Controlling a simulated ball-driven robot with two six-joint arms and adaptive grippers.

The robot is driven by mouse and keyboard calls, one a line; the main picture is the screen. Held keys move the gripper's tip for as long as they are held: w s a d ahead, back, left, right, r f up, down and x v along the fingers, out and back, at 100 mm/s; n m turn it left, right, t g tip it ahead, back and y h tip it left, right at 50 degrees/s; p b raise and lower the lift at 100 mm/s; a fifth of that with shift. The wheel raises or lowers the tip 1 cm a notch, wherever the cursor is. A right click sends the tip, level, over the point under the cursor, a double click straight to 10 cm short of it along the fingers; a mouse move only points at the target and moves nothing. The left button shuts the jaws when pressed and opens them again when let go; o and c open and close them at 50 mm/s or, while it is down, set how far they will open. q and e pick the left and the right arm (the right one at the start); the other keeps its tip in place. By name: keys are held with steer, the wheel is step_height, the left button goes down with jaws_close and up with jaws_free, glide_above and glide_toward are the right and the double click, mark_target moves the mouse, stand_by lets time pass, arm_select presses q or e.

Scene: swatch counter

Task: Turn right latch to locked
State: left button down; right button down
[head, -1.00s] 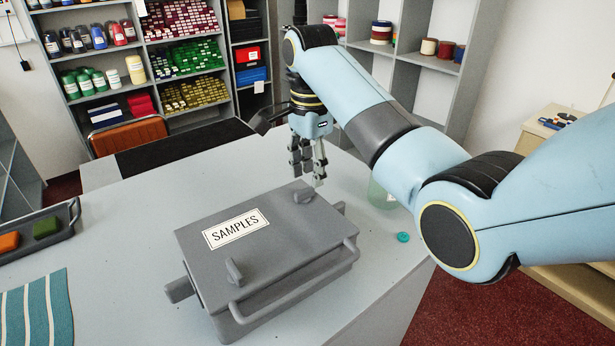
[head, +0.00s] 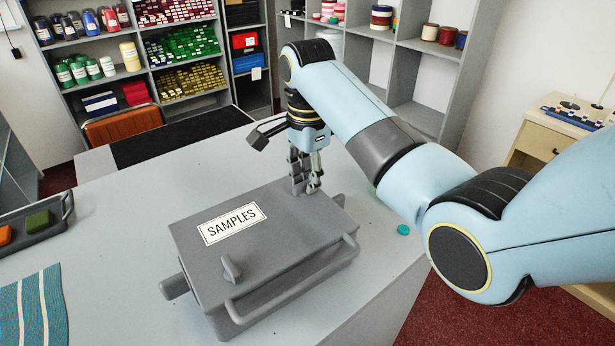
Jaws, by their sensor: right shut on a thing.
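A grey case (head: 190,240) with a white SAMPLES label (head: 232,224) lies on the counter, its lid closed. One small grey latch (head: 231,268) stands on the lid near its front left part and shows whole. The right latch, at the lid's far right corner, is mostly hidden by my right gripper (head: 307,190). My right gripper points down onto that latch, with its fingers shut on it. The latch's exact angle cannot be told. My left gripper is not in view.
A teal cap (head: 403,230) lies on the counter right of the case. A dark tray (head: 68,213) with orange and green blocks and a striped teal cloth (head: 38,308) are at the left. The counter (head: 120,232) left of the case is clear.

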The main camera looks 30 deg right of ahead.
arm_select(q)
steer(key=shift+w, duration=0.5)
arm_select(e)
steer(key=n, duration=0.4)
steer(key=shift+w+n, duration=0.3)
steer(key=shift+n, duration=0.1)
steer(key=n, duration=0.3)
steer(key=shift+w+a+n, duration=0.1)
steer(key=shift+a+n, duration=0.05)
steer(key=shift+n, duration=0.15)
steer(key=n, duration=0.4)
steer(key=shift+w+a+n, duration=0.1)
steer(key=shift+a+n, duration=0.1)
steer(key=shift+n, duration=0.1)
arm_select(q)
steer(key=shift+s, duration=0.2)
arm_select(e)
steer(key=n, duration=0.4)
steer(key=shift+a+n, duration=0.2)
steer(key=shift+n, duration=0.2)
steer(key=c, duration=1.4)
jaws_free()
steer(key=shift+o, duration=0.2)
